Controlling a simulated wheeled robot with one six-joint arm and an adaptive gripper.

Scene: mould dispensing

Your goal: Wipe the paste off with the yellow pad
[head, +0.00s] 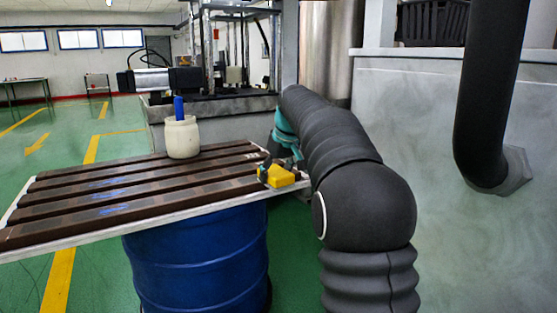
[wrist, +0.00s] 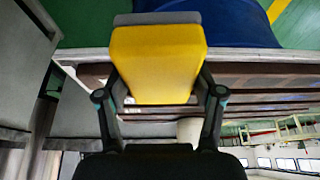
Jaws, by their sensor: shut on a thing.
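My gripper (wrist: 160,88) is shut on the yellow pad (wrist: 157,62), one finger on each side of it. The pad has a grey layer along its far edge in the wrist view. In the head view the yellow pad (head: 284,177) is at the right end of the dark slatted mould (head: 150,178); I cannot tell whether it touches. Blue paste smears (head: 108,211) lie on the slats left of the middle, well away from the pad. My gripper is partly hidden behind the pad and my arm in the head view.
A cream jar (head: 182,140) with a blue handle (head: 178,107) stands on the mould's far side. A blue drum (head: 200,262) supports the mould. A grey wall (head: 420,130) and a black pipe (head: 488,100) are at right. Green floor lies open at left.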

